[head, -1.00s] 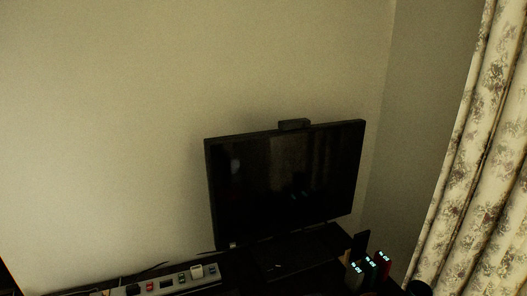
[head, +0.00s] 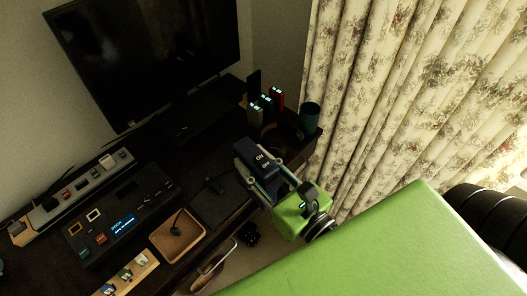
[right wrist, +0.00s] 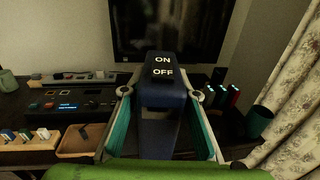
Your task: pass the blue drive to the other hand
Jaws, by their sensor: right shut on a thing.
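The blue drive (head: 257,156) is a dark blue block with white ON and OFF lettering on its end. My right gripper (head: 264,174) is shut on it and holds it above the front right part of the dark desk (head: 222,229). In the right wrist view the blue drive (right wrist: 162,96) stands between the two fingers, its lettering at the top. Its far side is hidden. My left gripper is not in view.
A monitor (head: 150,50) stands at the back. Grey, green and red upright blocks (head: 267,103) and a dark green cup (head: 311,116) stand right of the held drive. A control panel (head: 120,214) and wooden tray (head: 178,252) lie left. A curtain (head: 400,80) hangs right.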

